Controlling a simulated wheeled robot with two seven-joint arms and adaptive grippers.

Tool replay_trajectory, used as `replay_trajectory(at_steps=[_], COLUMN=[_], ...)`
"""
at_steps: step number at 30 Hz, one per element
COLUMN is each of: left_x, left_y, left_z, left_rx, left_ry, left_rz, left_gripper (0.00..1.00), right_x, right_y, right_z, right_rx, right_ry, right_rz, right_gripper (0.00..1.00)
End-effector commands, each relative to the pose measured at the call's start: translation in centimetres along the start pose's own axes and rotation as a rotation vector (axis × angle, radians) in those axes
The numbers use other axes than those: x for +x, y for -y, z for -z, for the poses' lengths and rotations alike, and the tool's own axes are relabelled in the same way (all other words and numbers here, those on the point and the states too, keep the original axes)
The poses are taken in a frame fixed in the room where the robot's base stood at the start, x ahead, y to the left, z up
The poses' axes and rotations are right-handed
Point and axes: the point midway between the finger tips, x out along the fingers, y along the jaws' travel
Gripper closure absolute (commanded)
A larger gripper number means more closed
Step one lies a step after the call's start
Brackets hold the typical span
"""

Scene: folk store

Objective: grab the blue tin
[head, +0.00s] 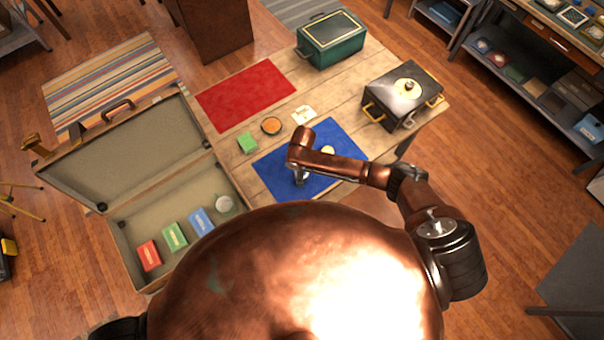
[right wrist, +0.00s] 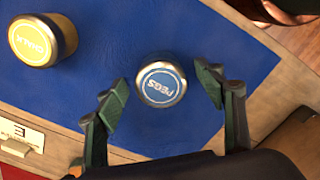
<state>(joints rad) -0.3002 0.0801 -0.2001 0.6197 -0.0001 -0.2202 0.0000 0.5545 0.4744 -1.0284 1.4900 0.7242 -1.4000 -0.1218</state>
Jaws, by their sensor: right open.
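The blue tin (right wrist: 162,84) has a silver rim and a blue lid lettered "PEGS". It stands upright on the blue mat (head: 346,141) on the wooden table. In the right wrist view it sits between the spread fingertips of my right gripper (right wrist: 163,92), with a gap on each side. In the head view my right gripper (head: 300,177) is over the blue mat, and I cannot make out the blue tin there. A yellow tin (right wrist: 42,40) lettered "CHALK" stands on the same mat; it also shows in the head view (head: 328,150). My left gripper is out of view.
An open suitcase (head: 128,208) with red, green and blue boxes lies left of the table. A black box (head: 385,106) and a green case (head: 330,45) stand behind.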

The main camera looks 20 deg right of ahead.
Motion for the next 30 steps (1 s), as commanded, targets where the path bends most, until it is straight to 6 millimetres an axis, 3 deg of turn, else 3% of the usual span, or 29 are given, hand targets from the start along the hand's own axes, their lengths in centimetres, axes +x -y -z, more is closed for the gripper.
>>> replay_trajectory(at_steps=[4,12,30], left_x=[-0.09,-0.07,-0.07], left_y=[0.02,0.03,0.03], left_z=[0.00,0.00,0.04], left_rx=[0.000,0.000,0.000], left_ry=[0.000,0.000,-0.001], left_rz=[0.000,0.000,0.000], left_gripper=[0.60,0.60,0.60], right_x=[1.39,1.58,1.54], right_y=[-0.03,-0.03,-0.05], right_z=[0.03,0.04,0.03], right_rx=[0.000,-0.001,0.000], right_ry=[-0.001,-0.001,-0.001], right_rz=[-0.001,-0.001,-0.001], right_gripper=[0.37,0.38,0.80])
